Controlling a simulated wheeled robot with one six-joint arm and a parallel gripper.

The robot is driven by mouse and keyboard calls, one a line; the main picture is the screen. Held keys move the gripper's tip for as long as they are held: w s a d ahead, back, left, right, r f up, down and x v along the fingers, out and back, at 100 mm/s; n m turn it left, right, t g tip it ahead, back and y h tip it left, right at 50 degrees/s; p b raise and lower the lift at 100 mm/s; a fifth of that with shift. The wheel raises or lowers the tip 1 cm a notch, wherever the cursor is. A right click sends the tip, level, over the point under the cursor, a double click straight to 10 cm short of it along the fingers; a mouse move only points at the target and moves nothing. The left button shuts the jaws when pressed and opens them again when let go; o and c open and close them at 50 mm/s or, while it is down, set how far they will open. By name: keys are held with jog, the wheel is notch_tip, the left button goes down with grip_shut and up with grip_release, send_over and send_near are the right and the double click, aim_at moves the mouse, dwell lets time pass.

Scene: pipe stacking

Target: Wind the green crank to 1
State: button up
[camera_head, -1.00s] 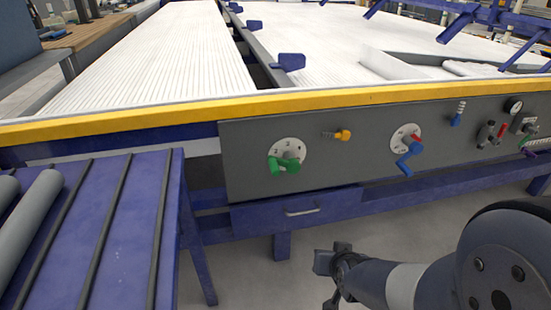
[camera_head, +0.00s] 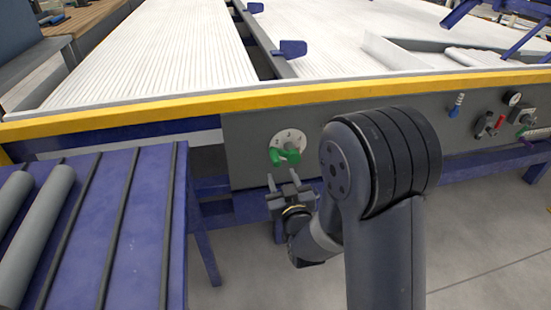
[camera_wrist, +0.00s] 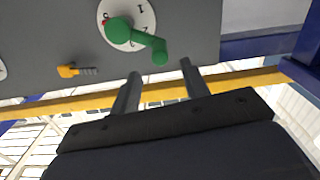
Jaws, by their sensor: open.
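The green crank (camera_head: 285,156) sits on a round white numbered dial (camera_head: 289,138) on the grey panel. In the wrist view the crank (camera_wrist: 120,31) has its hub on the dial (camera_wrist: 108,14) and its arm reaches right to an upright grip end. A "1" shows near the dial's edge in that view; which number the crank points at I cannot tell. My gripper (camera_head: 283,176) is open and empty, just below and in front of the crank. In the wrist view my gripper's fingers (camera_wrist: 160,70) stand apart, with the crank's grip end just beyond the gap between them.
Blue and red levers and a gauge (camera_head: 514,98) sit farther right. A yellow rail (camera_head: 250,105) runs above the panel. A blue roller table with grey pipes (camera_head: 40,225) stands at left.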

aim_at(278, 165)
jog(key=b+x, duration=0.1)
jog(key=x, duration=0.7)
jog(key=shift+w+a, duration=0.1)
jog(key=shift+w, duration=0.2)
grip_shut()
